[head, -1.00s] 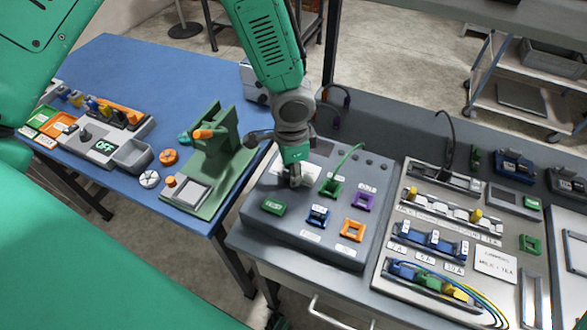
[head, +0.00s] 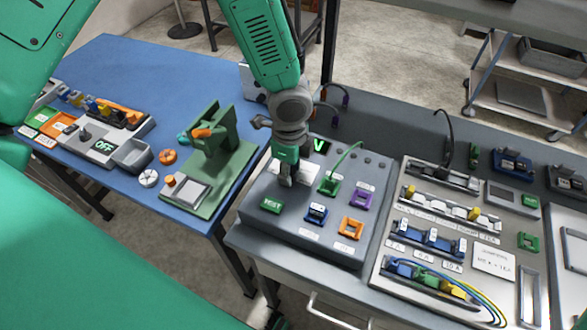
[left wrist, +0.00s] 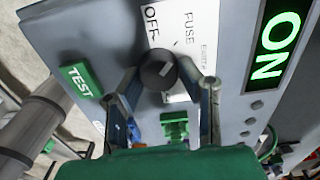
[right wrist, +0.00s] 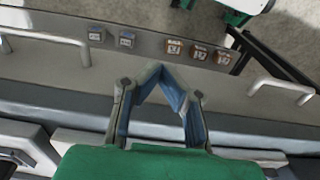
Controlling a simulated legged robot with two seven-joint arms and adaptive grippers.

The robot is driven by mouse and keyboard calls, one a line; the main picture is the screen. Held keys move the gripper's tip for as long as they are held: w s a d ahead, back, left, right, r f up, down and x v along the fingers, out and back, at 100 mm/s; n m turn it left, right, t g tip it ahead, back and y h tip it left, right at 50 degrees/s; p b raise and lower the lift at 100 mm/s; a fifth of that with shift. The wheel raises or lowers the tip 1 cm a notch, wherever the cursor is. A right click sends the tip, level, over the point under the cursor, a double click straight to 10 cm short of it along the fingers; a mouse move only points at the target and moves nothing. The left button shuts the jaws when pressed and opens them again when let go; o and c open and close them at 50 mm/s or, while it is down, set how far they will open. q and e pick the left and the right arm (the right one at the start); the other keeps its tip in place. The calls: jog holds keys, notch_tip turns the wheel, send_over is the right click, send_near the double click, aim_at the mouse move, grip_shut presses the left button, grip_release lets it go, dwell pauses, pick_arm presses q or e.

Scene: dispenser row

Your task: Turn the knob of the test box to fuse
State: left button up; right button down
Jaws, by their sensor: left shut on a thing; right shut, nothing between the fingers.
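The grey test box (head: 285,236) stands on the right bench. Its dark round knob (left wrist: 158,70) sits beside a white label plate reading OFF and FUSE. The knob's white mark slants to the upper right, toward the FUSE side. My left gripper (head: 286,182) reaches down from above and is shut on the knob, which its fingers hide in the head view. The box's display (left wrist: 276,46) is lit and reads ON in green. The green TEST button (left wrist: 80,81) is beside the knob. My right gripper (right wrist: 160,72) is shut and empty in the right wrist view.
Green, blue, purple and orange (head: 351,227) sockets crowd the box, with a green cable (head: 346,157) arching close to my left gripper. A fuse panel (head: 380,265) stands to the right. The blue table (head: 120,70) at left holds a green stand (head: 212,145).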

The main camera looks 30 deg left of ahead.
pick_arm(q)
jog(key=shift+a, duration=0.25)
jog(key=o, duration=1.1)
jog(key=shift+o, duration=0.2)
jog(key=shift+a, duration=0.25)
jog(key=shift+r, duration=0.1)
notch_tip(320, 180, up, 12)
jog(key=shift+a+f, duration=0.25)
pick_arm(e)
jog(key=shift+s+a+r, duration=0.1)
jog(key=shift+a+r, duration=0.05)
jog(key=shift+a, duration=0.25)
pick_arm(q)
jog(key=shift+w+d, duration=0.1)
jog(key=shift+d, duration=0.05)
jog(key=shift+d, duration=0.2)
pick_arm(e)
jog(key=shift+d, duration=0.3)
